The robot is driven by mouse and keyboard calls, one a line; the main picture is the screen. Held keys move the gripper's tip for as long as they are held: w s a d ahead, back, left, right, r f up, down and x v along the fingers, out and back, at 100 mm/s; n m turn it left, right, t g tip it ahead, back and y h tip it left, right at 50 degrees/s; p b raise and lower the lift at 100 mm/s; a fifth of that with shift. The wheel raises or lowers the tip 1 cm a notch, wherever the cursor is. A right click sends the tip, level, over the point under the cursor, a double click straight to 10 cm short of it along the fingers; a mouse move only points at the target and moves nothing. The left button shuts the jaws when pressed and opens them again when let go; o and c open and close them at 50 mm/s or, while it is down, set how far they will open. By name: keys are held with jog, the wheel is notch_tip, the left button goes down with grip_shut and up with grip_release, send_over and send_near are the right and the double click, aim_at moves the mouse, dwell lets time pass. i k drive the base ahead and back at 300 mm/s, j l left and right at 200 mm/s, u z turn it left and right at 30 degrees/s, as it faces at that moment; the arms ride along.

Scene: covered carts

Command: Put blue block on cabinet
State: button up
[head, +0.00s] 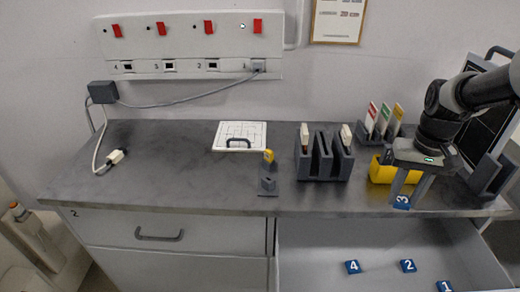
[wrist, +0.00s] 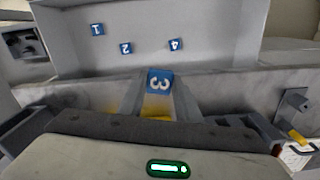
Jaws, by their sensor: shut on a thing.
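My gripper (head: 408,190) is at the right side of the counter, pointing down near its front edge. It is shut on a blue block marked 3 (head: 402,201), which also shows between the fingers in the wrist view (wrist: 159,82). The cabinet (head: 170,230) has a grey top (head: 180,180) and an open drawer on the right (head: 310,235). Blue blocks marked 4 (head: 353,267), 2 (head: 408,266) and 1 (head: 445,286) lie apart inside the drawer. I cannot tell whether the held block touches the counter top.
A dark slotted holder (head: 325,165), a small grey stand (head: 268,186) and a white board (head: 228,131) are further left. The left counter has free room around a cable plug (head: 116,156).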

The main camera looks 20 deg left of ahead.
aim_at(166, 157)
jog(key=j+u, duration=0.65)
jog(key=j, duration=0.2)
jog(key=i+j, duration=0.1)
jog(key=j, duration=0.3)
jog(key=j+u, duration=0.1)
jog(key=j, duration=0.3)
jog(key=i+j, duration=0.15)
jog(key=j, duration=0.2)
jog(key=i+j, duration=0.1)
jog(key=j, duration=0.3)
jog(key=u, duration=0.05)
